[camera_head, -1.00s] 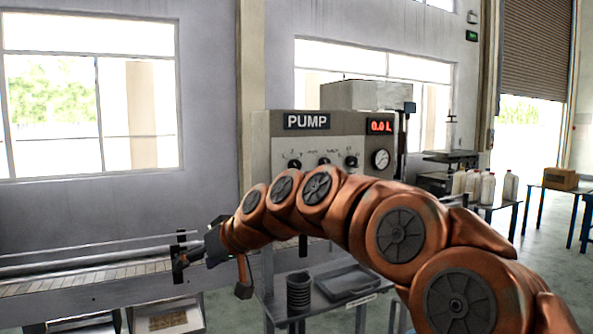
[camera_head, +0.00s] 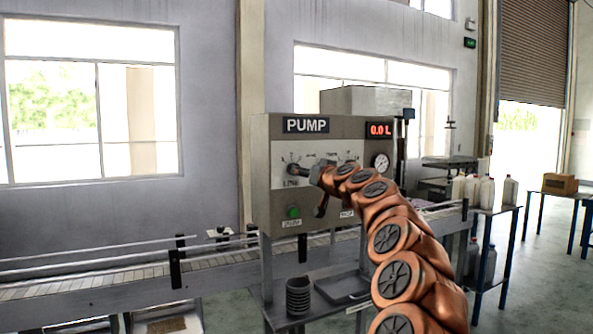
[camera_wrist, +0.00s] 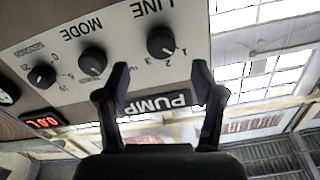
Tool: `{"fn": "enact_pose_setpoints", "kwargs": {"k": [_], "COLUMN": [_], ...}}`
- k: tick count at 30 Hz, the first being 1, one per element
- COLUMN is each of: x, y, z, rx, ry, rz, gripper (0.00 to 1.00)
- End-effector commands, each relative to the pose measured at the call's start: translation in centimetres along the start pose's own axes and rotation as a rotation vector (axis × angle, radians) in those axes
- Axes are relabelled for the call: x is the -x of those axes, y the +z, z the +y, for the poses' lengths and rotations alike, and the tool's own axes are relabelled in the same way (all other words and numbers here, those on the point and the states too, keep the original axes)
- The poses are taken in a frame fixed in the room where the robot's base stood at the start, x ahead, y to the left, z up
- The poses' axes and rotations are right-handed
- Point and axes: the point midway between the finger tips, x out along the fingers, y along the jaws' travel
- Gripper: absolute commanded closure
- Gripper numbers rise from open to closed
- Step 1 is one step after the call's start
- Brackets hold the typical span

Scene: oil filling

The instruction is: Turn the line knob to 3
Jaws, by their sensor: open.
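The pump panel (camera_head: 333,210) carries the line knob (camera_head: 293,168), a black dial at its left above the word LINE. In the wrist view the panel appears upside down. There the line knob (camera_wrist: 161,42) has the numbers 1, 2 and 3 around it; which one it points to is unclear. My gripper (camera_head: 308,170) is in front of the panel's upper left, close to the line knob. In the wrist view my gripper (camera_wrist: 161,80) is open and empty, its fingers on either side of the line knob's column in the picture, with no visible contact.
The mode knob (camera_wrist: 92,60) and another knob (camera_wrist: 42,77) sit beside the line knob. The red display (camera_head: 380,130) reads 0.0 L above a gauge (camera_head: 380,161). A green button (camera_head: 293,212) is lower on the panel. A conveyor (camera_head: 90,290) runs to the left.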

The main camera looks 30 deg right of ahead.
Motion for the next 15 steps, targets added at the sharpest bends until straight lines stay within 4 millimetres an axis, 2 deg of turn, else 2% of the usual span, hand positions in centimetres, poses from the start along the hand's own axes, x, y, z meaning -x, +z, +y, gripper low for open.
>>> {"fn": "enact_pose_setpoints", "kwargs": {"k": [15], "x": [-4.1], "y": [-0.1], "z": [-0.2], "rx": [0.003], "ry": [-0.001], "rz": [-0.002], "gripper": [0.32]}}
